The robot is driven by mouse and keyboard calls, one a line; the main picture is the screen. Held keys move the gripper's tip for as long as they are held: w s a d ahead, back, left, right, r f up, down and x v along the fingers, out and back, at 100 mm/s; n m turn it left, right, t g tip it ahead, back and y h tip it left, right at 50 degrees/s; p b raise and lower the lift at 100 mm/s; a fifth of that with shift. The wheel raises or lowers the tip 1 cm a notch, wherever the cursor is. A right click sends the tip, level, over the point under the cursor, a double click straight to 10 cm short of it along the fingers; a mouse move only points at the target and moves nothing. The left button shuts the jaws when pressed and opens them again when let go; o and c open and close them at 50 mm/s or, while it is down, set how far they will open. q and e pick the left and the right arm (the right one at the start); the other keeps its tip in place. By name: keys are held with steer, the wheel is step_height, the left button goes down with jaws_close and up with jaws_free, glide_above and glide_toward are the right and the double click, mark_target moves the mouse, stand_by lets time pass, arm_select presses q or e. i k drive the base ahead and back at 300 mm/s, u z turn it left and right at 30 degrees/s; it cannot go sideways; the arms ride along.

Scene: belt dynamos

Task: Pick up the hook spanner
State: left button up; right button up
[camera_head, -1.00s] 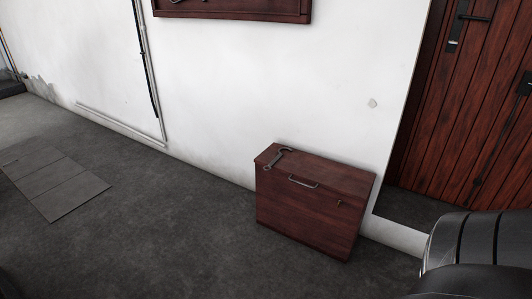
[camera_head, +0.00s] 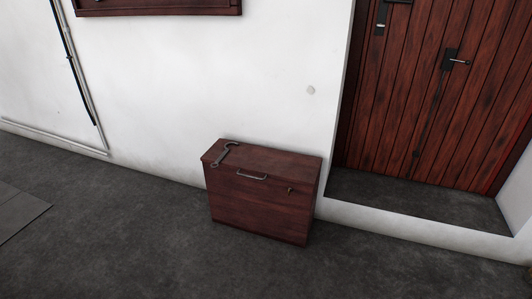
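The hook spanner (camera_head: 222,154) is a grey metal tool with a curved end. It lies on the left part of the top of a dark red-brown wooden cabinet (camera_head: 262,207). The cabinet stands on the floor against the white wall. Neither of my grippers shows in the head view.
The cabinet has a metal handle (camera_head: 252,176) on its upper front. A wooden door (camera_head: 420,110) with a raised threshold is at the right. Grey floor (camera_head: 130,235) in front of the cabinet is clear. A flat panel (camera_head: 18,212) lies at the far left. Pipes run along the wall.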

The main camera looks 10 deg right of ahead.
mark_target(224, 154)
steer(key=u, duration=0.65)
steer(key=i, duration=2.6)
steer(key=z, duration=3.35)
steer(key=k, duration=0.5)
steer(key=u, duration=1.35)
